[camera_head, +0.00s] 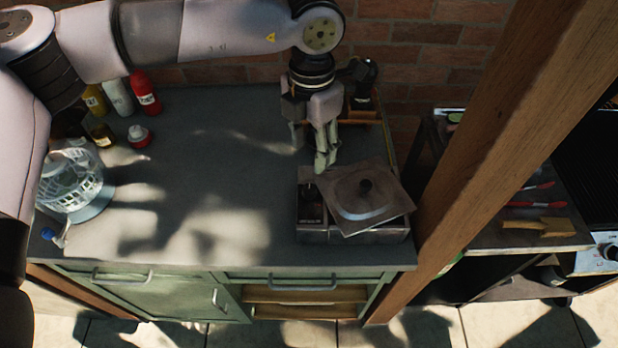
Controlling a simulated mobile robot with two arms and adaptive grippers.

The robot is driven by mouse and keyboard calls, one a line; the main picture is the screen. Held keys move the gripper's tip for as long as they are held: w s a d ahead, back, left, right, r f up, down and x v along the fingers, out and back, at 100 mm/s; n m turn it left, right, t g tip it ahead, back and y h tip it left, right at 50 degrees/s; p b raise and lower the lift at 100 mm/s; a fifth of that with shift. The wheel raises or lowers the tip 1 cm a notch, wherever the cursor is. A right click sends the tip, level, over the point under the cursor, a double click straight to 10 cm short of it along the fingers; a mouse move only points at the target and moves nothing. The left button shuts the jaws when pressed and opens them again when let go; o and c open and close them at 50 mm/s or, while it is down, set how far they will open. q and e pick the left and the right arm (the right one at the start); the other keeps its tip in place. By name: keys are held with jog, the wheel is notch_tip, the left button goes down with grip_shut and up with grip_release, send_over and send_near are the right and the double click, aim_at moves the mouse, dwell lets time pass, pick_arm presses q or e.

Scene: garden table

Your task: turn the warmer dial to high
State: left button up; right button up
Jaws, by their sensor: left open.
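The warmer (315,238) is a grey box at the right end of the counter. A square metal lid (388,200) with a dark round knob lies askew on it, its right corner sticking out past the box. My left gripper (323,160) points down just behind the warmer's back left part, close to the lid's back edge. It is open with its fingers near each other, and nothing shows between them. I cannot tell whether it touches the warmer. My right gripper is not in view.
The grey counter (190,150) is mostly clear in the middle. Squeeze bottles (146,92) and a red-and-white jar (139,136) stand at the back left, a clear basket-like bowl (72,182) at the left. A wooden post (480,150) rises right of the counter.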

aim_at(309, 188)
pick_arm(q)
jog(key=f+p, duration=0.1)
jog(key=f, duration=0.4)
jog(key=f+p, duration=0.2)
jog(key=f, duration=0.4)
jog(key=shift+a+f+p, duration=0.2)
jog(key=shift+f+p, duration=0.1)
jog(key=shift+c, duration=1.4)
grip_shut()
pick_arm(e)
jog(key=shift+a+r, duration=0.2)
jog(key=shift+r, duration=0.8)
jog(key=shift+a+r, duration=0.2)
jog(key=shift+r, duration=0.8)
